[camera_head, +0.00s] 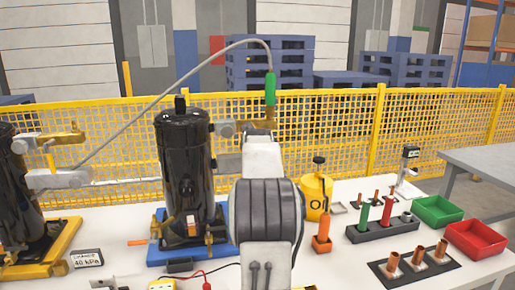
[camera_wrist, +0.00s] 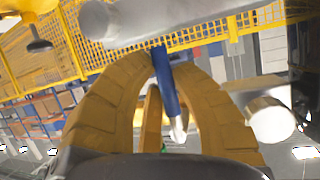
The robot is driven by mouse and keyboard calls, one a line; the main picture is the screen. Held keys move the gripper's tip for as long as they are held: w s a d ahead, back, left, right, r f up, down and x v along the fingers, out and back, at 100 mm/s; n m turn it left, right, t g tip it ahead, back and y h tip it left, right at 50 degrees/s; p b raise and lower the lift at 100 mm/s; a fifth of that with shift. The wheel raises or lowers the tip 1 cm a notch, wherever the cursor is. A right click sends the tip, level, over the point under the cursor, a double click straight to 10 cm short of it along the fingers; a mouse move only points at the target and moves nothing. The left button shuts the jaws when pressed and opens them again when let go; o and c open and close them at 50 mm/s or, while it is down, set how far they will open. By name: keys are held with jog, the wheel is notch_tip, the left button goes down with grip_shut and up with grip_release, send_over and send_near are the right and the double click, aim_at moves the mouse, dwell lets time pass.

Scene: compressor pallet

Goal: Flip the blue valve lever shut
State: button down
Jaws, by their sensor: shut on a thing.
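The blue valve lever (camera_wrist: 165,82) shows in the wrist view as a short blue bar with a pale lower end. It lies between the tips of my gripper (camera_wrist: 166,60), whose yellow-brown fingers are closed on it. A grey pipe (camera_wrist: 175,22) crosses just beyond the fingertips, and a grey cylinder (camera_wrist: 270,118) stands out beside the right finger. In the head view my arm hides the lever and most of my gripper (camera_head: 262,127), which is right of the black compressor (camera_head: 185,160) at the height of its top fittings.
A green-handled hose end (camera_head: 270,88) stands directly above my gripper, its grey hose arching left. Another black compressor (camera_head: 18,195) stands at left. A yellow bottle (camera_head: 314,198), green bin (camera_head: 437,211) and red bin (camera_head: 475,240) are at right. Yellow mesh fencing (camera_head: 340,120) runs behind.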

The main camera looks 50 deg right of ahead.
jog(key=shift+r, duration=0.15)
jog(key=c, duration=1)
grip_release()
jog(key=shift+a, duration=0.1)
jog(key=shift+c, duration=0.2)
jog(key=v, duration=1.2)
